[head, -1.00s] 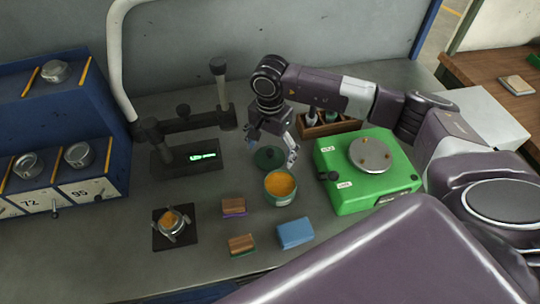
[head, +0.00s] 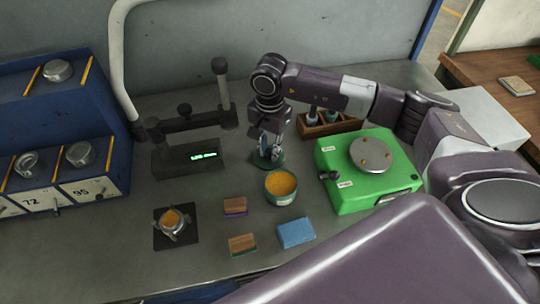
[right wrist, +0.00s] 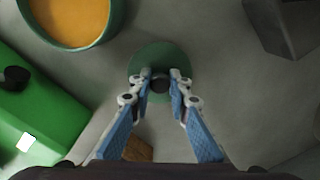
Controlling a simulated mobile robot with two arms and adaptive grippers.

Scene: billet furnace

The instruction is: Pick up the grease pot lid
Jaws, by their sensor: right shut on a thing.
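The grease pot lid (right wrist: 160,57) is a round dark green disc with a dark knob in its middle. It lies on the bench behind the grease pot, and its edge also shows in the head view (head: 272,164). My right gripper (right wrist: 160,82) points down over the lid and is shut on its knob. The green grease pot (head: 281,188) stands open beside the lid, full of orange grease. It also shows at the top left of the right wrist view (right wrist: 68,22). My left gripper is not in view.
A green device (head: 372,182) with a round metal plate stands right of the pot. A dark gauge stand (head: 187,160) is to the left. A wooden bottle rack (head: 328,125) is behind.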

